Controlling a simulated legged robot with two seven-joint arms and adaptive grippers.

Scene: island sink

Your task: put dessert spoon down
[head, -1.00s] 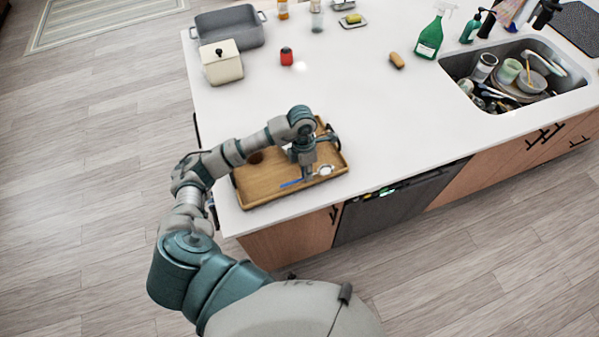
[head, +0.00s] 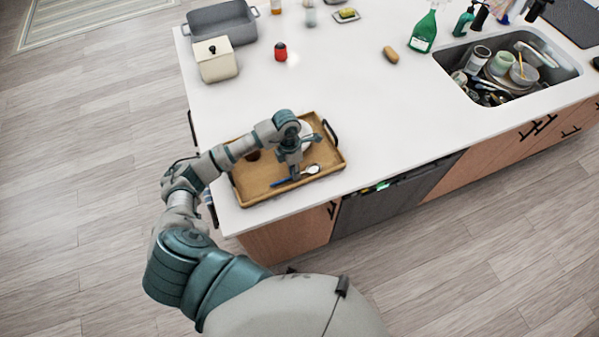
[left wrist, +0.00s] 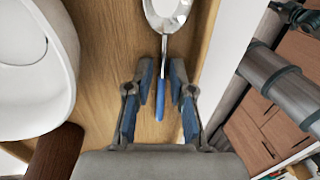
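The dessert spoon, with a silver bowl (head: 312,169) and a blue handle (head: 281,183), lies on or just above the wooden tray (head: 262,192), near its front side. The tray rests at the near left corner of the white counter. My left gripper (head: 294,174) is over the spoon, pointing down. In the left wrist view the fingers (left wrist: 161,82) are apart, with the spoon's blue handle (left wrist: 160,98) between them and a gap on each side. The spoon's bowl (left wrist: 166,12) points away from the gripper. My right gripper is not in view.
A white dish (left wrist: 28,65) is beside the spoon on the tray, mostly hidden in the head view. A brown item (left wrist: 52,150) is near it. A cream pot (head: 217,62), grey pan (head: 222,20) and red timer-like item (head: 281,52) stand behind. The counter's middle is clear.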

